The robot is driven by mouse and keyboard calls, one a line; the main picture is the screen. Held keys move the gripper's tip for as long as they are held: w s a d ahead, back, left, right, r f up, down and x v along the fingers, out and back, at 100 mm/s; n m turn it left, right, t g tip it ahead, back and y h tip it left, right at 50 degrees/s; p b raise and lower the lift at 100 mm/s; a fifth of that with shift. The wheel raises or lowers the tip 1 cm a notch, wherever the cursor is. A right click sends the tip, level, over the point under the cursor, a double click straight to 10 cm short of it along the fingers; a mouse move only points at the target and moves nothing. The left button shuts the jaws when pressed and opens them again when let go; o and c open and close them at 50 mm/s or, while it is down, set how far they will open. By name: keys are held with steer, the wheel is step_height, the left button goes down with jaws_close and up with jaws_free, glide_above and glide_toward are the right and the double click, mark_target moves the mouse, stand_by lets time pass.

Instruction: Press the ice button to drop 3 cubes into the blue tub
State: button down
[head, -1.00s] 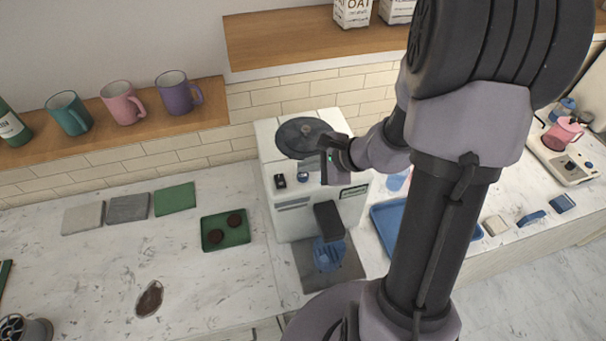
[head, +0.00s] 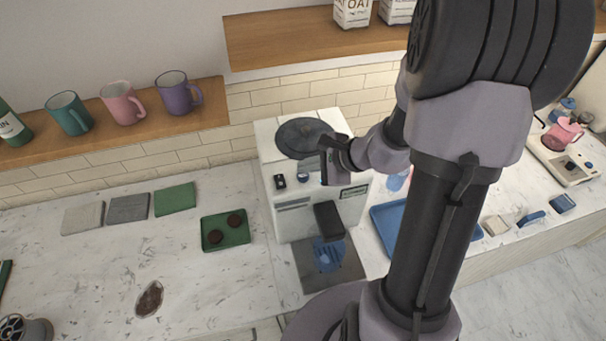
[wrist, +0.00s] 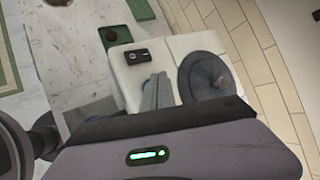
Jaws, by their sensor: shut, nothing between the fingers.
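The white ice machine (head: 293,222) stands mid-counter, with a round dark lid on top. On its top front edge are a small black box (head: 280,181) and a small dark blue round knob (head: 303,177); I cannot tell which is the ice button. The black box shows a round spot in the wrist view (wrist: 137,56). The blue tub (head: 328,257) stands under the black spout (head: 328,220); its contents are too small to make out. My gripper (head: 323,168) is shut and empty above the machine's top. In the wrist view my fingers (wrist: 158,90) appear between black box and lid.
A green tray (head: 213,240) with two dark round pieces stands left of the machine. A blue tray (head: 380,222) lies to its right, partly hidden by my arm. Mugs stand on the left shelf (head: 100,137).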

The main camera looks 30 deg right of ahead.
mark_target(307, 177)
steer(key=shift+f, duration=0.1)
stand_by(0.3)
steer(key=shift+f+b, duration=0.35)
steer(key=shift+b, duration=0.35)
steer(key=shift+f+b, duration=0.5)
steer(key=shift+b, duration=0.15)
stand_by(0.3)
stand_by(0.4)
steer(key=shift+r+p, duration=0.6)
steer(key=shift+r, duration=0.35)
step_height(307, 177, up, 5)
steer(key=p, duration=0.3)
steer(key=shift+r+p, duration=0.1)
steer(key=shift+p, duration=0.3)
stand_by(1.8)
